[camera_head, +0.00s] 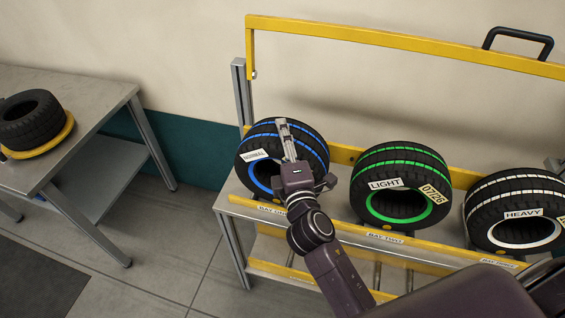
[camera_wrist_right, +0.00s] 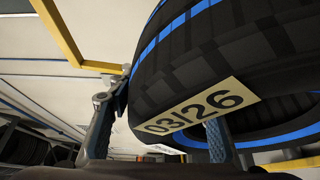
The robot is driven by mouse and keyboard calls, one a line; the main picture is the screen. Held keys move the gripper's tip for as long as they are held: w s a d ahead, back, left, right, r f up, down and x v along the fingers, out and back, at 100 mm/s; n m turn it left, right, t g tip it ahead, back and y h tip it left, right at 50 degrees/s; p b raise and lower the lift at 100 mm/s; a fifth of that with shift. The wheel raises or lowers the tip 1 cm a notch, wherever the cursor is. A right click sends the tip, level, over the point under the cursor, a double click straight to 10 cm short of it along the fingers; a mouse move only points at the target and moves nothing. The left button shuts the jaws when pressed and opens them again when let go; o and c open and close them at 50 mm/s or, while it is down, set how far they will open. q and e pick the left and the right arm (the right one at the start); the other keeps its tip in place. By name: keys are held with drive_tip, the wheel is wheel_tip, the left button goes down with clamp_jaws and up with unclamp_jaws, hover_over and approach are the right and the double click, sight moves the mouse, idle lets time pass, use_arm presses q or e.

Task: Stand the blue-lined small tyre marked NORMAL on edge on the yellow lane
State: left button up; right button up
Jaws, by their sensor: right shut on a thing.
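The blue-lined small tyre (camera_head: 311,137) stands at the left end of the rack, its NORMAL label facing front-left. It also fills the upper right of the wrist view (camera_wrist_right: 190,80), with a 03/26 label. My right gripper (camera_head: 288,150) is shut on this tyre, one finger lying over its tread. In the wrist view one finger is beside the tyre and the other is partly hidden by it. The tyre appears to be still at its rack place; I cannot tell whether it is lifted. I cannot pick out the yellow lane with certainty. My left gripper is not in view.
A green-lined LIGHT tyre (camera_head: 402,160) and a white-lined HEAVY tyre (camera_head: 513,192) stand to the right on the rack (camera_head: 232,197). A yellow bar (camera_head: 400,42) spans above. A plain tyre lies on a yellow disc (camera_head: 45,150) on the left table (camera_head: 95,97).

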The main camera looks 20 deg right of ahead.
clamp_jaws()
drive_tip(key=shift+r, duration=0.25)
